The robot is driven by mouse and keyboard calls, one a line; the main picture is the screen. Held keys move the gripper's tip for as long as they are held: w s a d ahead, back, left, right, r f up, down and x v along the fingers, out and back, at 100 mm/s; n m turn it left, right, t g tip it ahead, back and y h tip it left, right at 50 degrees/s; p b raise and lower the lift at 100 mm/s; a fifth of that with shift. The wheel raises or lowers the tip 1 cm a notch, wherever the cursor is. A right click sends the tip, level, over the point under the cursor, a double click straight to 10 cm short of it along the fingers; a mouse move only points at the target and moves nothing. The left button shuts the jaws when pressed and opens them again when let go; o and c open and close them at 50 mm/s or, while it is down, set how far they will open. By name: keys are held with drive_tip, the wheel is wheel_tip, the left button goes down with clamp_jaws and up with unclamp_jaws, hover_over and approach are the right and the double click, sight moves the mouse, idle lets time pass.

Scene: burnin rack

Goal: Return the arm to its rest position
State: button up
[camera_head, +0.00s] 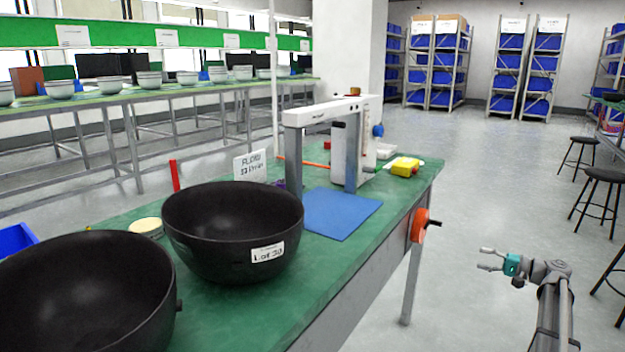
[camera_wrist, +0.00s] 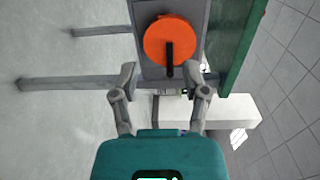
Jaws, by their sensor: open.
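My gripper (camera_head: 488,260) is at the right in the head view, held out over the floor to the right of the green bench. Its fingers are apart and nothing is between them. In the wrist view my gripper (camera_wrist: 163,80) shows two spread fingers. An orange handwheel (camera_head: 419,225) with a dark handle is mounted on the bench's side, left of my gripper and apart from it. The wheel (camera_wrist: 168,41) shows beyond the fingertips in the wrist view.
The green workbench (camera_head: 330,262) carries two black bowls (camera_head: 232,228), a blue mat (camera_head: 341,213), a grey press frame (camera_head: 352,150) and a yellow item (camera_head: 404,167). Stools (camera_head: 603,175) stand at the right. Open floor (camera_head: 480,180) lies behind my gripper.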

drive_tip(key=s+a+f+n+g+h+p, duration=0.1)
drive_tip(key=s+a+f+g+h+p, duration=0.15)
drive_tip(key=a, duration=0.55)
drive_tip(key=s+a+f+n+g+h+p, duration=0.1)
drive_tip(key=s+a+f+g, duration=0.15)
drive_tip(key=a, duration=0.55)
drive_tip(key=s+a+f+n+g+h+p, duration=0.1)
drive_tip(key=s+a+g+h+p, duration=0.15)
drive_tip(key=a, duration=0.65)
drive_tip(key=s+a+n+g+h+p, duration=0.1)
drive_tip(key=s+a+n+h+p, duration=0.1)
drive_tip(key=s+a+h, duration=0.45)
drive_tip(key=s+a+n+g+h+p, duration=0.1)
drive_tip(key=s+a+n+h+p, duration=0.15)
drive_tip(key=s, duration=0.75)
wheel_tip(320, 180, up, 37)
drive_tip(key=p, duration=3.8)
drive_tip(key=shift+s+m, duration=0.2)
drive_tip(key=shift+m, duration=0.15)
